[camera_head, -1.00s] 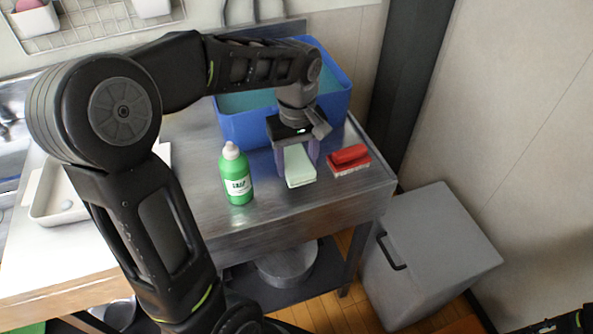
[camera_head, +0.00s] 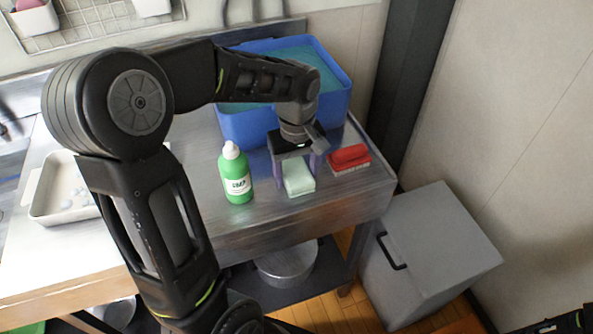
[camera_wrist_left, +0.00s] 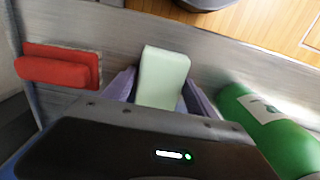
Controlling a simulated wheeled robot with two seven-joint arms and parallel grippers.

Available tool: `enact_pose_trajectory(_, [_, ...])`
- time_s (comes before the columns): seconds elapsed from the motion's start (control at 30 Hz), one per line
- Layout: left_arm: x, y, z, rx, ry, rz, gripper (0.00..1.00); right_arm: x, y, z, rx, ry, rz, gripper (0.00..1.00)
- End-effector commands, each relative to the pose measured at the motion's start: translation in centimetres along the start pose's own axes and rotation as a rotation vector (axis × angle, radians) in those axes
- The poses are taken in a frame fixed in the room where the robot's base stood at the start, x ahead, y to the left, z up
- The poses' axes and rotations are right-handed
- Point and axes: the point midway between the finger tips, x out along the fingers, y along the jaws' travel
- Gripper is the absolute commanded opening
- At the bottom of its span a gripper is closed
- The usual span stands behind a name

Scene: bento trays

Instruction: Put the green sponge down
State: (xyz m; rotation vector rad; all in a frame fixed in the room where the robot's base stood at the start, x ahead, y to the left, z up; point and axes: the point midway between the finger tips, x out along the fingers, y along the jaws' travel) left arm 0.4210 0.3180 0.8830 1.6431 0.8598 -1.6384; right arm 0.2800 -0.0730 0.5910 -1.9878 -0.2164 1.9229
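The green sponge (camera_head: 299,180) is a pale green block near the front right of the metal counter, between the green bottle and the red brush. My left gripper (camera_head: 298,174) points down over it, with a purple finger on each side. In the left wrist view the sponge (camera_wrist_left: 163,75) stands between the two fingertips (camera_wrist_left: 161,85), which appear to be against its sides. The sponge's underside looks at or very near the counter top; exact contact is hard to tell. My right gripper is out of view; only part of that arm shows at the lower right.
A green bottle (camera_head: 236,174) stands left of the sponge. A red brush (camera_head: 349,158) lies to its right. A blue bin (camera_head: 238,128) stands behind. A white tray (camera_head: 47,213) is at the left. The counter's front edge (camera_head: 300,222) is close in front.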

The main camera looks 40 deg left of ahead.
Motion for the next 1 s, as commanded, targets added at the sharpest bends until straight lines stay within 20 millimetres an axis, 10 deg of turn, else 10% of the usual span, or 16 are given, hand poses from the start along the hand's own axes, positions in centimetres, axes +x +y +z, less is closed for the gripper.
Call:
enact_pose_trajectory(0.53, [-1.0,0.0,-0.1,0.000,0.001,0.001,0.77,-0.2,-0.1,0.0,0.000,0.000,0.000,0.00])
enact_pose_trajectory(1.0, [-9.7,0.1,0.0,0.001,0.003,0.003,0.77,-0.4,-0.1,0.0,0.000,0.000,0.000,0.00])
